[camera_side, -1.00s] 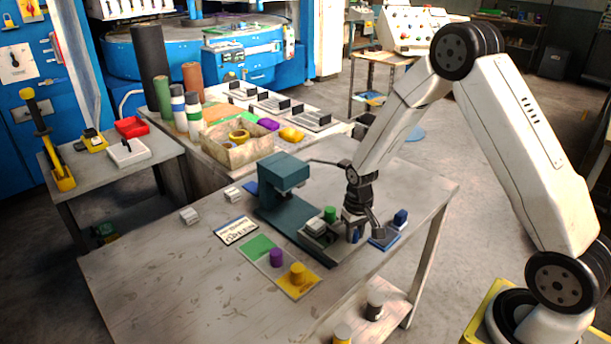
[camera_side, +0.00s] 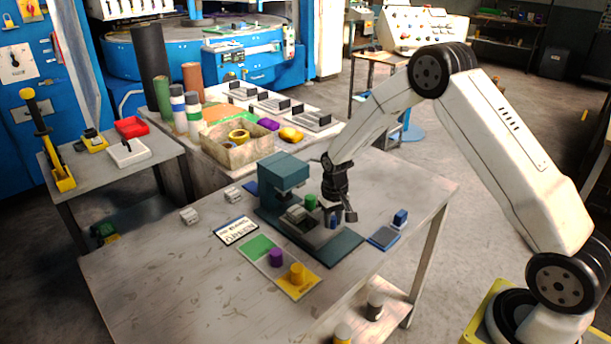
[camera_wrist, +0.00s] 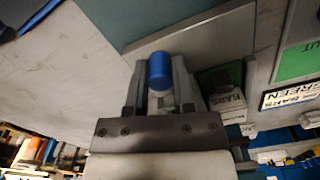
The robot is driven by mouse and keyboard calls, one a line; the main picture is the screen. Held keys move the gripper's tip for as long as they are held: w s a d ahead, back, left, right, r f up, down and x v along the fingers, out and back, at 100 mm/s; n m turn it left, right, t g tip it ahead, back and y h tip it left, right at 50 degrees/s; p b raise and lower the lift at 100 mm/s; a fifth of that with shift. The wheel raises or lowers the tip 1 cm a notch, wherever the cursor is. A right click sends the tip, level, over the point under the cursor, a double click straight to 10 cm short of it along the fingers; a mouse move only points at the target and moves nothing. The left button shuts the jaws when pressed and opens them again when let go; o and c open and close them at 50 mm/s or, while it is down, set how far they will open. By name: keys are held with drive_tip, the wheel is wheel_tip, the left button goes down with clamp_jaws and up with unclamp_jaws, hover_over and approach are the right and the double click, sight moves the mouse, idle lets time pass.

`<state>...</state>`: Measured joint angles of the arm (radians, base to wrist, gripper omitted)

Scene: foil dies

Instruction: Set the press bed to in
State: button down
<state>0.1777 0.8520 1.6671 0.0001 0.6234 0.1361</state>
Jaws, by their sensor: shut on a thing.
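The teal press (camera_side: 284,170) stands on the table, with its base rail (camera_side: 338,248) running toward the lower right. In the wrist view the blue handle (camera_wrist: 160,70) stands between my two fingers. Part of the bed is hidden by my gripper and the press head.
A mat (camera_side: 258,248) with green and yellow patches lies in front, bearing a purple cylinder (camera_side: 276,257) and a yellow cylinder (camera_side: 297,274). A blue pad (camera_side: 383,240) with a blue block (camera_side: 400,217) lies to the right. A label card (camera_side: 236,230) lies left of the press.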

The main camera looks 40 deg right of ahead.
sight(319, 209)
drive_tip(key=shift+w, duration=2.6)
drive_tip(key=shift+c, duration=2.3)
unclamp_jaws()
drive_tip(key=shift+r, duration=0.15)
wheel_tip(319, 209, up, 8)
drive_tip(key=shift+f, duration=0.2)
drive_tip(key=shift+s, duration=0.15)
drive_tip(key=s+a+r+n+t, duration=0.1)
drive_tip(key=s+a, duration=0.3)
drive_tip(key=s, duration=0.8)
drive_tip(key=s+a+r+n+t, duration=0.1)
drive_tip(key=s+a+r+n, duration=0.1)
drive_tip(key=s, duration=1)
drive_tip(key=shift+a+r+n+t, duration=0.3)
drive_tip(key=shift+a+r, duration=0.5)
drive_tip(key=shift+a, duration=0.45)
